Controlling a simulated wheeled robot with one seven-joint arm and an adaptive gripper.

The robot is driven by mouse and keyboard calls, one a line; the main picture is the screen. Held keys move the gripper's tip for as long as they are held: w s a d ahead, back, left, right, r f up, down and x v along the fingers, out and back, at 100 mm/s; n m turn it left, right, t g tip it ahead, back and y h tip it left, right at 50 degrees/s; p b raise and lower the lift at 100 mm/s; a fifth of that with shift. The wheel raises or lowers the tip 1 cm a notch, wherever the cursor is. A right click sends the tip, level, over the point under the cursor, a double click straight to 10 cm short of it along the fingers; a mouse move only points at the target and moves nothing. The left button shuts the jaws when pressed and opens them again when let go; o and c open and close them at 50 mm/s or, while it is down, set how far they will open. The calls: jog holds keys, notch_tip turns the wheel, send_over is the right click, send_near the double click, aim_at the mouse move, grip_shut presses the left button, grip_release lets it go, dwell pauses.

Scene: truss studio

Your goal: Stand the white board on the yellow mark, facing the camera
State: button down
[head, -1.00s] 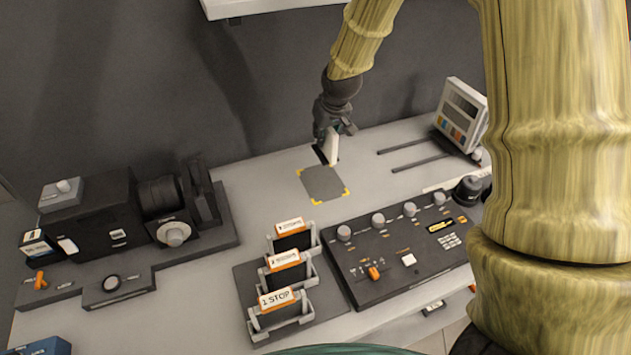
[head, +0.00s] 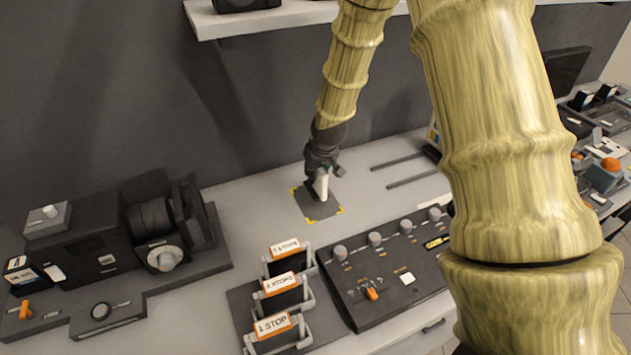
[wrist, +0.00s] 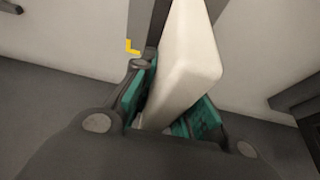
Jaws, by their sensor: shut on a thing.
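My gripper (head: 324,170) is shut on the white board (head: 321,184), which shows edge-on and roughly upright in the head view. In the wrist view the white board (wrist: 187,65) sits between the green-lined fingers (wrist: 165,115). The yellow mark (head: 311,219) is a set of yellow corners around a dark grey square on the table. The board is over the back part of that square. I cannot tell whether its lower edge touches the surface. A yellow corner (wrist: 132,47) also shows beside the board in the wrist view.
A black control panel (head: 385,280) with knobs lies in front and to the right. A rack with several orange-labelled filter holders (head: 279,284) stands in front. A dark projector-like device (head: 85,240) is at left. Two dark slots (head: 405,170) lie to the right. A shelf (head: 290,18) hangs above.

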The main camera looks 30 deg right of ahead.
aim_at(322, 170)
jog(key=shift+f+p, duration=0.6)
jog(key=shift+f, duration=1.4)
jog(key=shift+f, duration=0.15)
jog(key=c, duration=1.4)
grip_release()
jog(key=shift+b+v, duration=1.55)
jog(key=shift+v, duration=4.6)
jog(key=shift+w, duration=0.1)
